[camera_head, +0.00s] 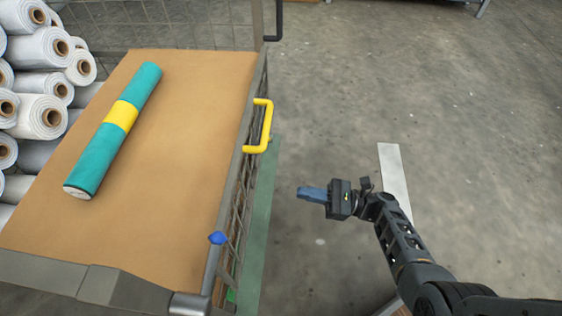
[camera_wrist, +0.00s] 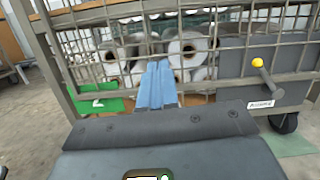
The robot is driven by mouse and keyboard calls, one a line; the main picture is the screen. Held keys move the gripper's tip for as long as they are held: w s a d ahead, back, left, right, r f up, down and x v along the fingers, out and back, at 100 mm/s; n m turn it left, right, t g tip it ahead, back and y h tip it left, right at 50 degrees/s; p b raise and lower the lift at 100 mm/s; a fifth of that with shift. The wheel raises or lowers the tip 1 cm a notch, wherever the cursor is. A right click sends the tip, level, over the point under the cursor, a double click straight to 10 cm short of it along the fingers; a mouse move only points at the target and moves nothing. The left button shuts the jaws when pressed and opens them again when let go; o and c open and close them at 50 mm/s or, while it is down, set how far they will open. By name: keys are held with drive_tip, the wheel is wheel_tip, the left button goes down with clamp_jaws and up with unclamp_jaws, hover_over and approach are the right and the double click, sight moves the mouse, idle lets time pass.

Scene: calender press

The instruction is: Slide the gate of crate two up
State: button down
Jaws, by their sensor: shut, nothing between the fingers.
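A wire-mesh crate with a tan top board (camera_head: 190,190) fills the left of the head view. A yellow handle (camera_head: 262,127) sticks out from its right side, apart from my gripper. In the wrist view a green plate marked 2 (camera_wrist: 97,105) is on the front of a mesh crate (camera_wrist: 235,43), with the mesh front standing before white rolls. I cannot tell which mesh panel is the gate or how high it sits. My gripper (camera_head: 303,193), with blue fingers, is shut and empty, in the free space right of the crate. Its fingers (camera_wrist: 155,68) point at the mesh.
A teal and yellow roll (camera_head: 115,130) lies on the board. White rolls (camera_head: 42,115) are stacked at left. A blue knob (camera_head: 217,238) sits at the near corner. A yellow-tipped lever (camera_wrist: 264,77) stands at right in the wrist view. The concrete floor (camera_head: 430,80) at right is mostly clear.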

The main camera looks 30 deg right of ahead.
drive_tip(key=w+d+r+t+y+b, duration=0.2)
drive_tip(key=w+d+r+y+b, duration=0.1)
drive_tip(key=w+d, duration=0.1)
drive_tip(key=w+a+r+p, duration=0.1)
drive_tip(key=w+a+r, duration=0.4)
drive_tip(key=a+r, duration=0.2)
drive_tip(key=shift+w+a+r+m+p, duration=0.15)
drive_tip(key=shift+r+m+p, duration=0.25)
drive_tip(key=shift+r, duration=0.9)
wheel_tip(320, 180, up, 21)
drive_tip(key=p, duration=1.9)
drive_tip(key=shift+p, duration=0.4)
drive_tip(key=shift+r, duration=0.1)
